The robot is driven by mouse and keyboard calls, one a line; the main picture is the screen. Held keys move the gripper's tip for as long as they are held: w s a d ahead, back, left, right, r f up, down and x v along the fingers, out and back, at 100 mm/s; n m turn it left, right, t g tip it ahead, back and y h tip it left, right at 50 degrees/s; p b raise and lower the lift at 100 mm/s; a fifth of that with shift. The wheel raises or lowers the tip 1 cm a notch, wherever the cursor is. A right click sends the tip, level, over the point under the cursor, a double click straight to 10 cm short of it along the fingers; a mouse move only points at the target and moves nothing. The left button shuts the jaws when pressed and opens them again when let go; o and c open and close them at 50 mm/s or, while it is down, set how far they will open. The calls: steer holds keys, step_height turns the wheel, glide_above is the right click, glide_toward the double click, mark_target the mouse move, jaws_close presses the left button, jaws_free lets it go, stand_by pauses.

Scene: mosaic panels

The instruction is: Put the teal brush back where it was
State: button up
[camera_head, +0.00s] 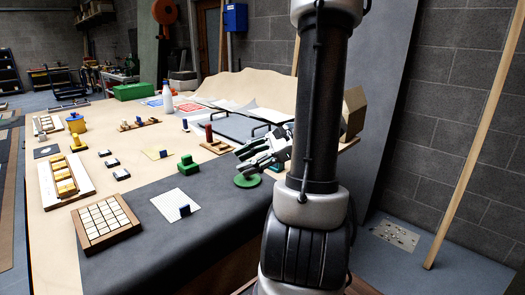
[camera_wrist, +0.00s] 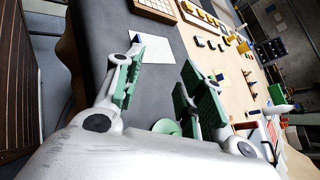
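My gripper (camera_head: 243,160) is open, its fingers spread wide, above the dark mat on the table. In the wrist view its green-padded fingers (camera_wrist: 160,90) stand apart with nothing visible between the tips. A green stepped block (camera_head: 187,162) sits on the mat's far edge, left of my gripper; it may be the teal brush, but I cannot tell.
A white sheet (camera_head: 170,205) with a blue block (camera_head: 184,210) lies on the mat. A tile tray (camera_head: 105,222) is at the front left. A red block on a wooden base (camera_head: 214,147) stands behind the green block.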

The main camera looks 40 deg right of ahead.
steer(key=s+a+r+n+g+h, duration=0.2)
steer(key=s+a+n+g+h, duration=0.2)
steer(key=s+a+n+g, duration=0.5)
steer(key=s+d+r+n+t+h, duration=0.1)
steer(key=d+r+n+t+h, duration=0.3)
steer(key=n, duration=0.7)
step_height(320, 180, up, 2)
steer(key=shift+s+d+n+t+h, duration=0.2)
steer(key=shift+n+t+h, duration=0.1)
steer(key=shift+t+h, duration=0.55)
